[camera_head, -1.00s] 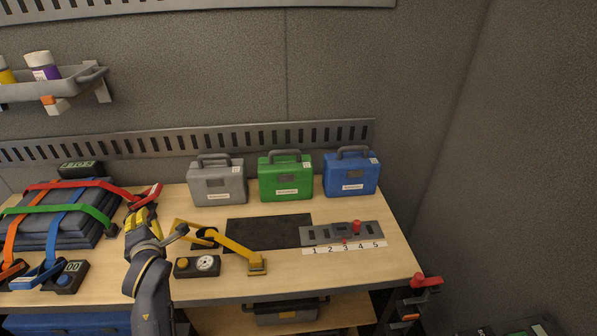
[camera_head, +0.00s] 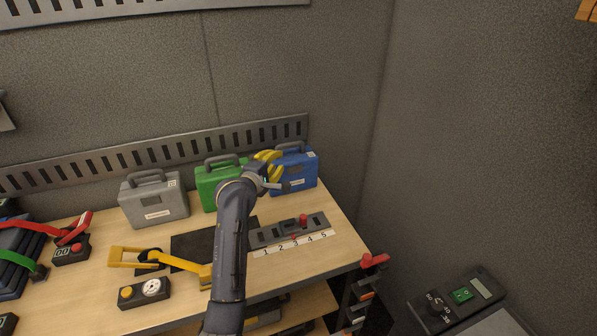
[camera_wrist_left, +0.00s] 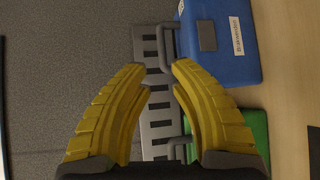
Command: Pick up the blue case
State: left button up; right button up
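The blue case (camera_head: 297,172) stands upright at the back right of the workbench, its grey handle on top. In the left wrist view the blue case (camera_wrist_left: 221,45) shows at the upper right, turned sideways, with its handle near the right fingertip. My left gripper (camera_head: 268,158) has yellow fingers and is beside the upper left part of the blue case, partly covering it in the head view. In the left wrist view the fingers (camera_wrist_left: 158,66) are spread apart with nothing between them. My right gripper is not in view.
A green case (camera_head: 208,186) stands just left of the blue one, with a grey case (camera_head: 153,201) further left. A numbered slotted plate (camera_head: 266,236) lies in front. A slotted rail (camera_head: 150,154) runs along the wall behind.

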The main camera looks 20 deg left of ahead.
aim_at(293, 145)
pick_arm(q)
jog(key=shift+a+x, duration=0.15)
jog(key=shift+x, duration=3.95)
jog(key=shift+a+x, duration=0.1)
jog(key=shift+x, duration=4)
jog(key=shift+c, duration=0.3)
grip_shut()
